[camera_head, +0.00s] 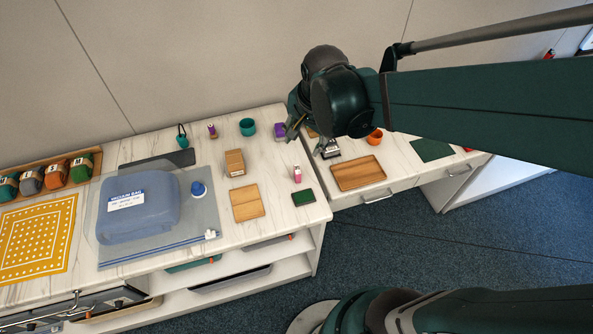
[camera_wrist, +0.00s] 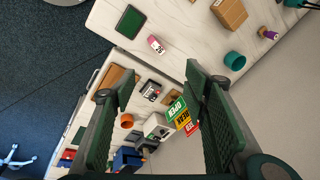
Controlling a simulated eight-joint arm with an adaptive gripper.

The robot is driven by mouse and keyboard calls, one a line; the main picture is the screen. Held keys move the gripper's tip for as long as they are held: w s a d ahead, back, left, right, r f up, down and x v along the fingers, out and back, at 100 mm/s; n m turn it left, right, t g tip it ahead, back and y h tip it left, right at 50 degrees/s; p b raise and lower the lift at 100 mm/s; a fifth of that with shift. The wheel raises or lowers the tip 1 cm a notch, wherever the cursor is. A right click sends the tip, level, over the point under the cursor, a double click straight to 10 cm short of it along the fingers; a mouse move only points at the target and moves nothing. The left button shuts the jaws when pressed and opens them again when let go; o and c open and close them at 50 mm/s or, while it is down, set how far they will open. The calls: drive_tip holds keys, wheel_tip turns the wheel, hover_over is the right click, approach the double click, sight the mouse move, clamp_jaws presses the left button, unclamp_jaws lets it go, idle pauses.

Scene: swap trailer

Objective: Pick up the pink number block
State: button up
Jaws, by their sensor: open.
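The pink number block (camera_head: 297,174) stands on the white marble counter near its front right part, next to a small dark green pad. In the wrist view the pink number block (camera_wrist: 156,45) shows a white label with dark digits, ahead of the fingertips and apart from them. My gripper (camera_head: 306,136) hangs over the back of the counter, up and slightly right of the block in the head view. In the wrist view my gripper (camera_wrist: 163,83) has its two green fingers wide apart, with nothing held between them.
Near the block are the green pad (camera_head: 303,196), a wooden board (camera_head: 248,203), a cardboard box (camera_head: 235,162) and a teal cup (camera_head: 248,127). A wooden tray (camera_head: 358,173) lies to the right. A sign stack (camera_wrist: 180,116) shows beneath my fingers. Bare counter surrounds the block.

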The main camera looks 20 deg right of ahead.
sight(298, 169)
drive_tip(key=w+f+m+g, duration=0.1)
drive_tip(key=f+m, duration=0.1)
drive_tip(key=f, duration=0.2)
drive_tip(key=w+a+f+m+g, duration=0.1)
drive_tip(key=w+f+m, duration=0.1)
drive_tip(key=f+m, duration=0.1)
drive_tip(key=w+f+m+g, duration=0.1)
drive_tip(key=w+f+m, duration=0.1)
drive_tip(key=f, duration=0.3)
drive_tip(key=shift+a+f+m, duration=0.15)
drive_tip(key=shift+f+m, duration=0.25)
drive_tip(key=shift+m, duration=0.2)
drive_tip(key=shift+f+m, duration=0.5)
drive_tip(key=shift+f, duration=0.2)
drive_tip(key=shift+f+b, duration=0.4)
drive_tip(key=shift+f, duration=0.9)
drive_tip(key=shift+f, duration=0.1)
drive_tip(key=shift+s+d+f+b, duration=0.1)
drive_tip(key=shift+d+f+b, duration=0.1)
drive_tip(key=shift+f, duration=1.05)
drive_tip(key=shift+s+d+f+b, duration=0.1)
drive_tip(key=shift+f+b, duration=0.1)
drive_tip(key=shift+f, duration=1.05)
drive_tip(key=c, duration=0.9)
